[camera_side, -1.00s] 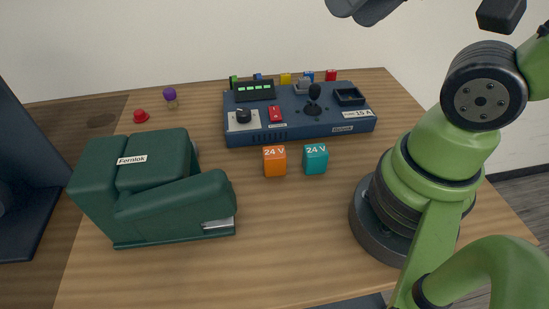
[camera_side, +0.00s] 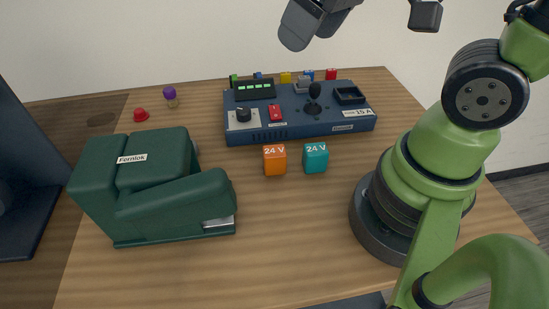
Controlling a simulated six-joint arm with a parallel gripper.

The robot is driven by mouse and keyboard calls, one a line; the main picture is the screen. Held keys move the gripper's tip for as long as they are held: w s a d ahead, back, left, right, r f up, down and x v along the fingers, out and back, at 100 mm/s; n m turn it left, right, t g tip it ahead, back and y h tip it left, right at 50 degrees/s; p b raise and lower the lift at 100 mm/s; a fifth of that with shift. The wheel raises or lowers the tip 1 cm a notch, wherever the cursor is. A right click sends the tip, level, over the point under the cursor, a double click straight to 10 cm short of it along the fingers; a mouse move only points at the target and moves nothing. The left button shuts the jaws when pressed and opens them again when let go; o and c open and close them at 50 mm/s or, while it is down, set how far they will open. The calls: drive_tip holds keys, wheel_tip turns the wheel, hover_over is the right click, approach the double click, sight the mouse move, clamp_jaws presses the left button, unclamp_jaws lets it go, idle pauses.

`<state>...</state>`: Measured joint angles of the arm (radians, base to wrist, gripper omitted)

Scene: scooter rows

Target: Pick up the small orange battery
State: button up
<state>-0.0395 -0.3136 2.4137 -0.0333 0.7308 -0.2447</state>
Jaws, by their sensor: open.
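The small orange battery (camera_side: 274,161) is a cube marked "24 V". It sits upright on the wooden table, in front of the blue control box. A teal battery (camera_side: 315,158) of like size, also marked "24 V", stands just to its right with a narrow gap between them. My gripper (camera_side: 362,22) is at the top of the view, high above the table and the control box. Its two dark fingers are wide apart with nothing between them. Part of it is cut off by the top edge.
The blue control box (camera_side: 295,128) with a joystick, red switch and knob stands behind the batteries. A green Fernlok machine (camera_side: 150,190) stands to the left. A red piece (camera_side: 140,115) and a purple-topped piece (camera_side: 170,96) are at the back left. The table (camera_side: 290,235) is clear in front.

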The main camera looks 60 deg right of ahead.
drive_tip(key=w+f+n+g, duration=0.3)
drive_tip(key=w+f+n, duration=0.15)
drive_tip(key=f, duration=0.35)
drive_tip(key=n+g+h, duration=0.1)
drive_tip(key=n+g, duration=0.1)
drive_tip(key=n, duration=0.2)
hover_over(275, 150)
wheel_tip(275, 150, down, 8)
drive_tip(key=shift+s+a+r, duration=0.1)
drive_tip(key=shift+s+r, duration=0.05)
wheel_tip(275, 150, down, 5)
drive_tip(key=shift+r, duration=0.1)
drive_tip(key=shift+w+f, duration=0.2)
drive_tip(key=shift+f, duration=2.7)
drive_tip(key=c, duration=1.2)
drive_tip(key=shift+r, duration=0.15)
